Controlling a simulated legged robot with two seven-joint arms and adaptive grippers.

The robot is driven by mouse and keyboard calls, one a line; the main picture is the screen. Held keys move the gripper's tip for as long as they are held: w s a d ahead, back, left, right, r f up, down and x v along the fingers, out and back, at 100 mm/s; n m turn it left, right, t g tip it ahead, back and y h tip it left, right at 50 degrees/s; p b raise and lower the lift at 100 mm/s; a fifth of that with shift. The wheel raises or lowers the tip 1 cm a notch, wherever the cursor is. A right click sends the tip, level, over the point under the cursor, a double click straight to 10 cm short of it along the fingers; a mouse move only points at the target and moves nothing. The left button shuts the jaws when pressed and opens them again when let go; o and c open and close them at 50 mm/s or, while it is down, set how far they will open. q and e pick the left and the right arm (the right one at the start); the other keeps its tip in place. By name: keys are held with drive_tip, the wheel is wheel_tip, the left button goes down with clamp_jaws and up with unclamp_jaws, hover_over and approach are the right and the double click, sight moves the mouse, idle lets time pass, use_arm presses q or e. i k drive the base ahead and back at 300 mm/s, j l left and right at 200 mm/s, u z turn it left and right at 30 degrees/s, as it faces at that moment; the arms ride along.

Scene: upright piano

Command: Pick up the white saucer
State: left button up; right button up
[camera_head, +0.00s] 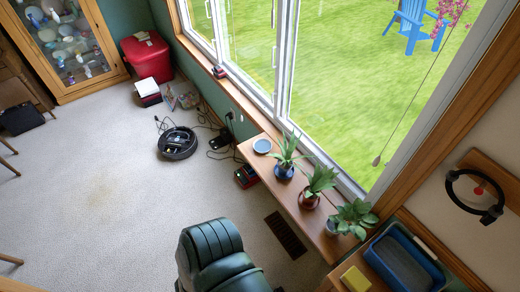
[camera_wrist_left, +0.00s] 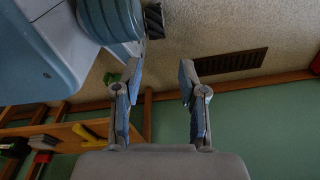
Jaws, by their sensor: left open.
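A small round dish (camera_head: 262,146), which looks pale blue-grey in this light, lies at the far end of the wooden shelf (camera_head: 293,205) under the window. It is the only saucer-like thing that I can make out. My left gripper (camera_wrist_left: 159,80) shows in the left wrist view with its two fingers spread apart and nothing between them. The dish does not show in that view, and no gripper shows in the head view, so I cannot tell the distance between them. My right gripper is in neither view.
Several potted plants stand on the shelf, the nearest to the dish in a blue pot (camera_head: 284,171). A dark green padded chair (camera_head: 220,258) stands left of the shelf. A floor vent (camera_head: 286,235) lies between. A blue bin (camera_head: 403,258) is at the lower right. Carpet at left is open.

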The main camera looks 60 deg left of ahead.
sight(262, 145)
drive_tip(key=k+u, duration=0.25)
drive_tip(key=u, duration=0.25)
drive_tip(key=k+j+u, duration=0.15)
drive_tip(key=u, duration=0.35)
drive_tip(key=i+j+u, duration=0.6)
drive_tip(key=z, duration=2.3)
drive_tip(key=i+u, duration=0.1)
drive_tip(key=u, duration=2.2)
drive_tip(key=i+j+z, duration=0.1)
drive_tip(key=j+z, duration=0.25)
